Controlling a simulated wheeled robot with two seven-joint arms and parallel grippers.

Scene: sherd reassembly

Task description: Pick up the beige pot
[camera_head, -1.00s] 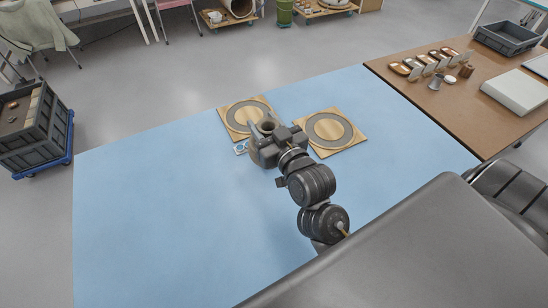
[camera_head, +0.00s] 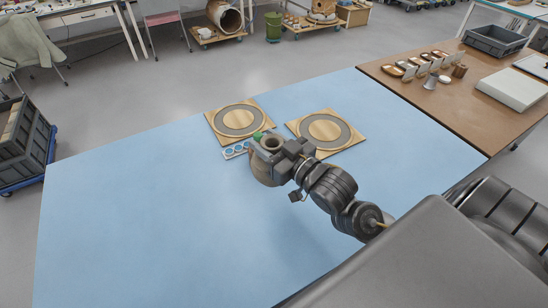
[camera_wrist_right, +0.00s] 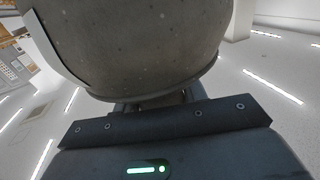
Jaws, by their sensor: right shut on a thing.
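The beige pot (camera_head: 264,173) has a round body and a dark open neck facing up. It is near the middle of the blue table in the head view. My right gripper (camera_head: 277,152) is shut on it near the neck and covers part of it. In the right wrist view the pot (camera_wrist_right: 135,40) fills the top, close against the gripper (camera_wrist_right: 160,103). I cannot tell for sure how high the pot is above the table. My left gripper is not in view.
Two wooden boards with grey rings, a left one (camera_head: 213,128) and a right one (camera_head: 353,141), lie behind the pot. A small tray with blue circles (camera_head: 236,151) lies beside it. A brown table (camera_head: 420,100) stands at right. The blue table's left side (camera_head: 140,215) is clear.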

